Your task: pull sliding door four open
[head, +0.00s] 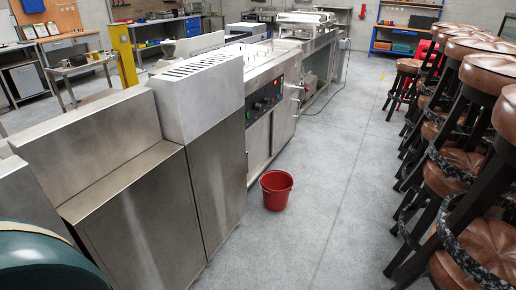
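A row of stainless steel catering units runs from the near left to the back. Under a control panel with knobs (263,104), one unit has two flat front panels, a nearer one (259,146) and a farther one (284,121); they look like doors and appear closed. Nearer steel units show plain fronts (218,180) and (145,235). No number marks are readable, so I cannot tell which is sliding door four. Neither of my grippers is in view.
A red bucket (276,190) stands on the floor close to the unit fronts. Stacked brown-seated stools (470,160) line the right side. The grey floor (340,170) between is clear. A dark teal rounded object (40,262) fills the near left corner.

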